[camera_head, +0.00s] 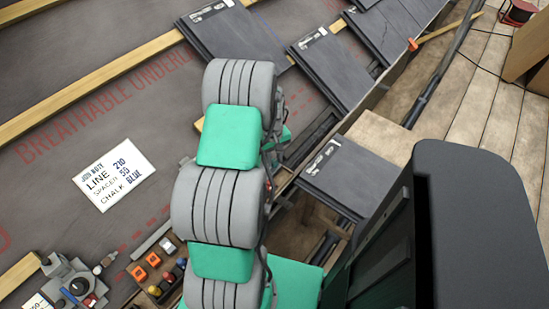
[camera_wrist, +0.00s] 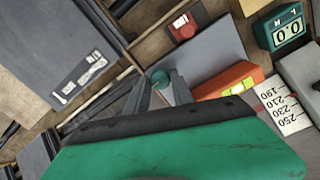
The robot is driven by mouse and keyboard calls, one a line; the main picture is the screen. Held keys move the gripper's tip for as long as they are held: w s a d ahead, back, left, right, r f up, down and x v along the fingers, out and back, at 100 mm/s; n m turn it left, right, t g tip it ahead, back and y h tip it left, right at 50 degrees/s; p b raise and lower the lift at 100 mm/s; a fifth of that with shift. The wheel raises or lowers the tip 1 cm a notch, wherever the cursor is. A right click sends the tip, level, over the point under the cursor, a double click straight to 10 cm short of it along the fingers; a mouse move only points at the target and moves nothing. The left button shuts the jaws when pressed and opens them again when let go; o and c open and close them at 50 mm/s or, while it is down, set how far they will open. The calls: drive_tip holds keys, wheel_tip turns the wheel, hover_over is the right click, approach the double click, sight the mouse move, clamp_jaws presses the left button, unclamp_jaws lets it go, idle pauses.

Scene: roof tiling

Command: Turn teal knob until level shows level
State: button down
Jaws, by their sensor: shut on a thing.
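In the wrist view, the small round teal knob (camera_wrist: 157,77) sits between the tips of my gripper (camera_wrist: 160,86). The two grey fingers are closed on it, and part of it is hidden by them. A small dark teal box (camera_wrist: 284,30) at the upper right has a pale display that looks like 0.0, seen at an angle. I cannot tell for certain whether this is the level or what it shows. In the head view, my own arm hides the knob and my gripper.
An orange block (camera_wrist: 232,80) and a printed scale card (camera_wrist: 286,106) lie to the right of the knob. A red-and-black item (camera_wrist: 184,27) is above it. In the head view, dark roof tiles (camera_head: 228,36) lie on battens, and a white note card (camera_head: 112,175) lies at left.

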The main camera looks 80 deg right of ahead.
sight(274, 162)
drive_tip(key=shift+d+r, duration=0.1)
drive_tip(key=shift+r, duration=0.05)
drive_tip(key=c, duration=1.1)
unclamp_jaws()
wheel_tip(274, 162, up, 8)
drive_tip(key=shift+w+f+p, duration=0.1)
drive_tip(key=shift+f+p, duration=0.05)
drive_tip(key=shift+p, duration=0.2)
drive_tip(key=w+a+r+n+t+h+p, duration=0.1)
drive_tip(key=w+a+r+n+p, duration=0.15)
drive_tip(key=w+a+r, duration=0.75)
drive_tip(key=w+a+r+n+p, duration=0.25)
drive_tip(key=w+a+r, duration=0.45)
drive_tip(key=w, duration=0.6)
drive_tip(key=w+a+r+n+t+p, duration=0.1)
drive_tip(key=w+a+r+p, duration=0.15)
drive_tip(key=a, duration=0.45)
drive_tip(key=w+a+r+p, duration=0.1)
drive_tip(key=a+r, duration=0.3)
drive_tip(key=a, duration=0.2)
drive_tip(key=s+a+r+n+p, duration=0.1)
drive_tip(key=a+r, duration=0.1)
drive_tip(key=a, duration=0.7)
drive_tip(key=s+a+r+n+t+y+p, duration=0.1)
drive_tip(key=s+a+r+n, duration=0.1)
drive_tip(key=a, duration=0.6)
drive_tip(key=shift+s+a+r+t, duration=0.15)
drive_tip(key=shift+a+r+t, duration=0.15)
drive_tip(key=shift+a+r, duration=0.1)
